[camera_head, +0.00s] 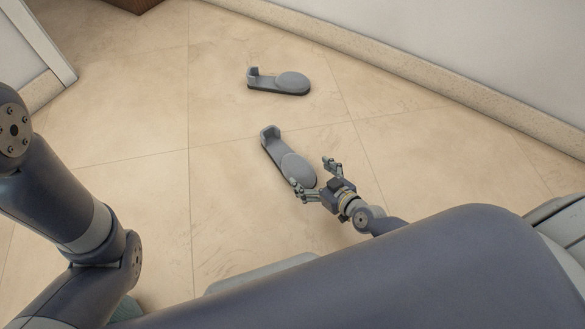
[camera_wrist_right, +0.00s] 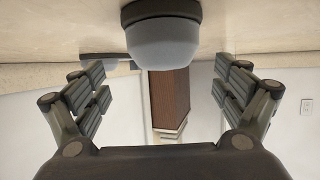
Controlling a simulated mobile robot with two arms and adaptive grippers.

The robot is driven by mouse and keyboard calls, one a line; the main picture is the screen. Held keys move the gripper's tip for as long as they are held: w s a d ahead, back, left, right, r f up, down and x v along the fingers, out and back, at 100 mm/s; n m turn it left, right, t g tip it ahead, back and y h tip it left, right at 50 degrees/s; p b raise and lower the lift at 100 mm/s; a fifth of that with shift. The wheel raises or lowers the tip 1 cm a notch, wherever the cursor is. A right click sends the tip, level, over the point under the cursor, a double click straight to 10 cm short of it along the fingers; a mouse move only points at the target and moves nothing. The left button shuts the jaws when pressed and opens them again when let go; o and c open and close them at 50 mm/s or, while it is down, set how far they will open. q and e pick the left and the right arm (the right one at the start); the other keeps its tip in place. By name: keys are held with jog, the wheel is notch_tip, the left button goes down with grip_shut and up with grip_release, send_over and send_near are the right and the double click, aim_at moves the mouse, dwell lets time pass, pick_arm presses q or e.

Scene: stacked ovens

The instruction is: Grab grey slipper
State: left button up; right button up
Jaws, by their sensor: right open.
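Two grey slippers lie on the floor in the head view. The nearer grey slipper (camera_head: 272,146) points its rounded toe toward me, with its raised heel end farther off. The other grey slipper (camera_head: 291,83) lies behind it, turned sideways with its toe to the right. My right gripper (camera_head: 311,174) is open, with its fingers spread beside the toe of the nearer slipper. In the right wrist view, the gripper (camera_wrist_right: 160,78) is empty and the toe of the nearer slipper (camera_wrist_right: 163,42) shows between the fingers, farther ahead. My left arm shows, but its gripper does not.
A wall with a pale baseboard (camera_head: 420,72) runs along the right and back. A white panel edge (camera_head: 38,45) stands at the left. Brown furniture (camera_wrist_right: 170,98) shows in the wrist view. The tiled floor (camera_head: 140,125) around the slippers is clear.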

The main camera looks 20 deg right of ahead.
aim_at(296, 164)
jog(key=x, duration=0.3)
jog(key=shift+s+b, duration=0.1)
jog(key=shift+b, duration=0.3)
jog(key=b+x, duration=0.2)
jog(key=x, duration=0.2)
jog(key=shift+a+f, duration=0.2)
jog(key=shift+w+a, duration=0.15)
jog(key=shift+w, duration=0.25)
jog(key=shift+c, duration=0.2)
jog(key=c, duration=1.2)
